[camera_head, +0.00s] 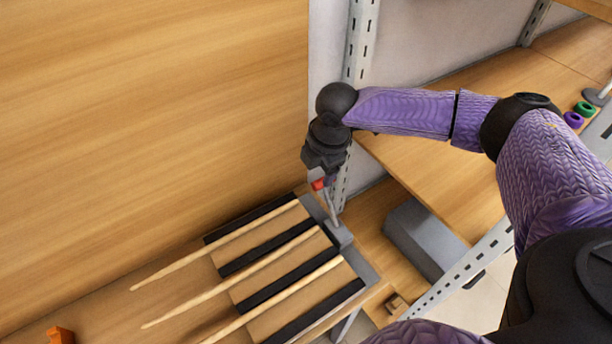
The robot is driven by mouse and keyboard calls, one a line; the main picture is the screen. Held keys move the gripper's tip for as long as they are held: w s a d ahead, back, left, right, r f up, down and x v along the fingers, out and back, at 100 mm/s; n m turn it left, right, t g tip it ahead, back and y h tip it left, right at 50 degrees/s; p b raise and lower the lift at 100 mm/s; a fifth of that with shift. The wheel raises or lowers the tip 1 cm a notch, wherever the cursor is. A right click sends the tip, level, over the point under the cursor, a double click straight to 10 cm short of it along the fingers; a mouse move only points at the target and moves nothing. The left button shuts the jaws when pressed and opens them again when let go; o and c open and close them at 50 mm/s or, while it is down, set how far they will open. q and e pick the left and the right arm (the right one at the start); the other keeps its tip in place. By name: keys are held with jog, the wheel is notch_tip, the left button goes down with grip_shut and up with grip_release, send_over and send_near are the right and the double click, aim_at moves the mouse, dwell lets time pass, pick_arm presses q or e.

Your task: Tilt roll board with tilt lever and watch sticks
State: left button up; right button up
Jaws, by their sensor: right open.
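The roll board (273,246) is a wooden board with black strips, at the bottom centre. Several long pale wooden sticks, one of them the middle stick (235,275), lie across it and reach past its left edge. The tilt lever (330,206) is a thin grey rod with a red tip, standing on a grey block at the board's right end. My right gripper (318,176) is open, at the lever's red tip; I cannot tell whether it touches. My left gripper is not in view.
A large wooden panel (150,100) fills the upper left. Metal shelf posts (362,40) and wooden shelves (430,160) stand to the right. A grey box (425,240) sits right of the board. An orange block (61,335) is at bottom left. Green and purple rings (584,108) lie far right.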

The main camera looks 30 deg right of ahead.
aim_at(317, 184)
jog(key=f+b, duration=0.1)
jog(key=f, duration=0.4)
jog(key=w+f+b, duration=0.1)
jog(key=f, duration=0.1)
jog(key=shift+f+b, duration=0.3)
jog(key=shift+f, duration=0.1)
jog(key=shift+a+f, duration=0.1)
jog(key=shift+f, duration=0.25)
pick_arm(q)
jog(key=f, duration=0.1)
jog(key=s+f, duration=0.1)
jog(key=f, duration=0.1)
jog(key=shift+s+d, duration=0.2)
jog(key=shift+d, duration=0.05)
pick_arm(e)
jog(key=shift+c, duration=1.1)
grip_shut()
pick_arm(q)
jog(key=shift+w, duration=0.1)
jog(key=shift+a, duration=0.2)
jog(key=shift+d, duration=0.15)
